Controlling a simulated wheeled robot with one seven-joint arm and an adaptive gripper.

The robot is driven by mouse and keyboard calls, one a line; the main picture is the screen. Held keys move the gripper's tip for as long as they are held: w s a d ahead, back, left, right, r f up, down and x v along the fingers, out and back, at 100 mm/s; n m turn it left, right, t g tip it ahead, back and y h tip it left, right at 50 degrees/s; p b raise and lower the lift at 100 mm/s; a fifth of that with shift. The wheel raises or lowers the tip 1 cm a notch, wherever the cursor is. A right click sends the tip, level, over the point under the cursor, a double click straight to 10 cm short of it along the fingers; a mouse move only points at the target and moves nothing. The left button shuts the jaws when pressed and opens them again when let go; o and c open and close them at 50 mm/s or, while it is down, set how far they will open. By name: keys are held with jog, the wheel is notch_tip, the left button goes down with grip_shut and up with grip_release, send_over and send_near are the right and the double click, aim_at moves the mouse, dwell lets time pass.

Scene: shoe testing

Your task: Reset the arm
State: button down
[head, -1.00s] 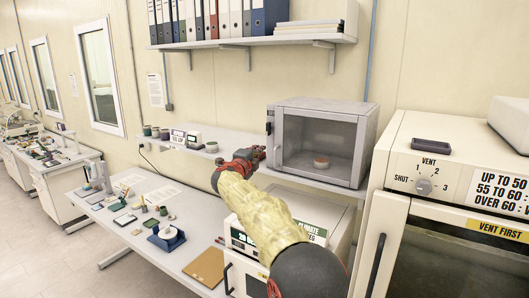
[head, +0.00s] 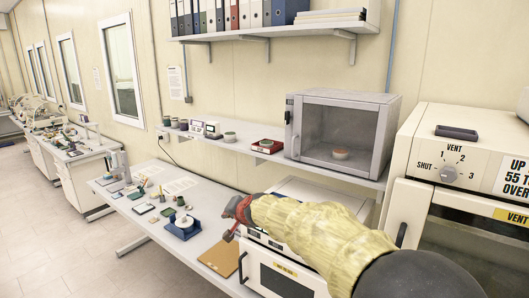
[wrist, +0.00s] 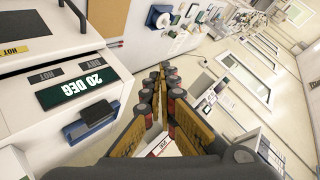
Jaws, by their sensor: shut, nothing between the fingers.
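My arm, in a yellow sleeve (head: 310,228), reaches in from the lower right of the head view. My gripper (head: 231,234) is at its end, above the right part of the long workbench, in front of the white cabinet. In the wrist view my gripper (wrist: 164,72) points away with its two fingers together at the tips, shut and empty. Part of the gripper is hidden by the arm in the head view.
A grey chamber (head: 340,105) with a glass door stands on the wall shelf, beside a red tray (head: 267,146). A white cabinet (head: 285,272) stands close under my arm. A large oven (head: 455,170) is at right. The floor (head: 60,215) at left is clear.

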jog(key=s+d+f+n+g+h+b, duration=0.1)
jog(key=s+d+f+b, duration=0.4)
jog(key=s+d, duration=0.5)
jog(key=s+d+f+n+g+h+b, duration=0.1)
jog(key=s+d+f+b, duration=0.5)
jog(key=s, duration=1.4)
jog(key=s+d+f+n+g+h+b, duration=0.2)
jog(key=s+d+f+b, duration=0.4)
jog(key=s+d+f, duration=0.5)
jog(key=s+d+h, duration=0.1)
jog(key=s+d, duration=0.2)
jog(key=s, duration=0.2)
jog(key=shift+d+f+h, duration=0.15)
jog(key=shift+h, duration=0.15)
jog(key=shift+s, duration=0.1)
jog(key=c, duration=2.6)
grip_release()
